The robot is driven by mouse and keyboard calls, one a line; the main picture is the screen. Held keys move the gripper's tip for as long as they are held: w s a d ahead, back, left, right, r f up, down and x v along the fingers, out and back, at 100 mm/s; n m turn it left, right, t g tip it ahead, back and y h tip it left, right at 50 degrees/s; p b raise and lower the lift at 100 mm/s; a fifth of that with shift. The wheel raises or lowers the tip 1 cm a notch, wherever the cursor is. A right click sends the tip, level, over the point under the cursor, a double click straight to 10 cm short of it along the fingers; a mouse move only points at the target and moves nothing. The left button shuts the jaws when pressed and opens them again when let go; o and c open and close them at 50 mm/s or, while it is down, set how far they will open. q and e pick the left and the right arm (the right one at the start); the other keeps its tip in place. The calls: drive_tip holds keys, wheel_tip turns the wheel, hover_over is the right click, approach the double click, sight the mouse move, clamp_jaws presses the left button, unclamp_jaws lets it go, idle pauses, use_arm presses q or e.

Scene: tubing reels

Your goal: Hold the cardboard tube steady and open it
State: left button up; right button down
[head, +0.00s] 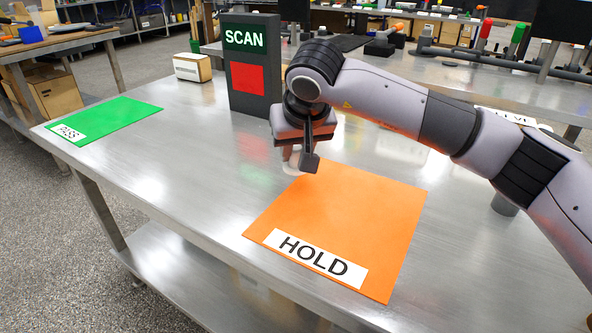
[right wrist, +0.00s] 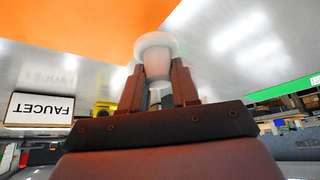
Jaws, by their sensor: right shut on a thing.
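No cardboard tube can be made out in either view. My right gripper (head: 296,155) hangs over the table at the far left corner of the orange HOLD mat (head: 350,205). It is shut on a small white spool-like piece (right wrist: 156,52) with a wide round rim, which sticks out between the two reddish-brown fingers in the right wrist view. In the head view, this piece (head: 293,168) is mostly hidden by the gripper; I cannot tell whether it touches the table. My left gripper is in neither view.
A dark SCAN stand (head: 251,95) with a red panel stands just behind the gripper. A white box (head: 192,67) is left of it. A green PASS mat (head: 110,115) lies bare at the left. The steel table (head: 190,150) between the mats is clear. A FAUCET label (right wrist: 40,109) shows in the wrist view.

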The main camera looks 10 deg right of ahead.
wheel_tip(320, 180, down, 4)
drive_tip(key=shift+f+b, duration=0.15)
drive_tip(key=shift+b, duration=0.15)
drive_tip(key=shift+c, duration=2.4)
unclamp_jaws()
